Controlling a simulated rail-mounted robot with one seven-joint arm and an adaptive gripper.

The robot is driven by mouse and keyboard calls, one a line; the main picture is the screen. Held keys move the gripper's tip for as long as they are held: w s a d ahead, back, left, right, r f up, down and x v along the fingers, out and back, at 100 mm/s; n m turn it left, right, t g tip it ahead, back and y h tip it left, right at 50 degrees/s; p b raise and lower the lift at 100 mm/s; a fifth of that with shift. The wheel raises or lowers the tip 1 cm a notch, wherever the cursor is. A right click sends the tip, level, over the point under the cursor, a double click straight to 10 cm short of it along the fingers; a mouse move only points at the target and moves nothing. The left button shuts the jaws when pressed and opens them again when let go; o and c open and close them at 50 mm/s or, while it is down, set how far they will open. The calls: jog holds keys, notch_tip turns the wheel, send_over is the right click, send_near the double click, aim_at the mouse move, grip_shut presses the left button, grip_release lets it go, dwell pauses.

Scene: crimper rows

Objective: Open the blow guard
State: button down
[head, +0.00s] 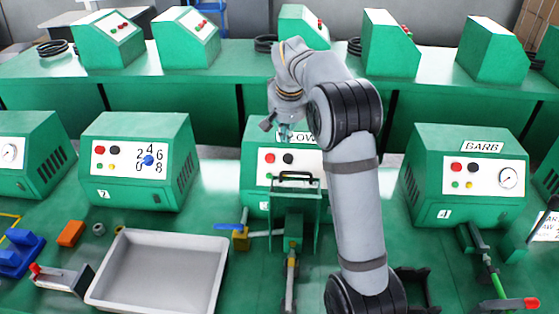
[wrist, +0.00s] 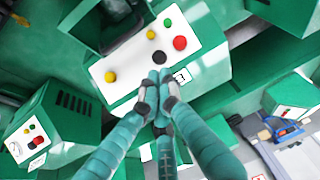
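The blow machine (head: 258,150) is a green box with a white panel, red and black buttons and a partly hidden "BLOW" label. In front of it stands the blow guard, a green upright frame (head: 317,215) with a black handle (head: 297,175) along its top. My gripper (head: 285,135) is above and behind the handle, in front of the panel's label, apart from the handle. In the wrist view its teal fingers (wrist: 160,90) meet at the tips, with nothing visible between them, over the white button panel (wrist: 140,62). My arm hides the machine's right part.
A grey tray (head: 160,268) lies left of the guard. A blue-handled valve (head: 236,228) is close to the guard's left side. Another green machine (head: 130,160) stands left and the "GARB" machine (head: 468,175) right. More machines line the back bench.

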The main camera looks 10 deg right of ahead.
jog(key=shift+s+a+f+p, duration=0.1)
jog(key=shift+a+f+p, duration=0.25)
jog(key=shift+f, duration=1.2)
jog(key=shift+a+f+p, duration=0.1)
jog(key=shift+f+p, duration=0.5)
jog(key=shift+f, duration=0.9)
jog(key=shift+s+a+f+p, duration=0.1)
jog(key=shift+a+f+p, duration=0.25)
jog(key=shift+f, duration=1.2)
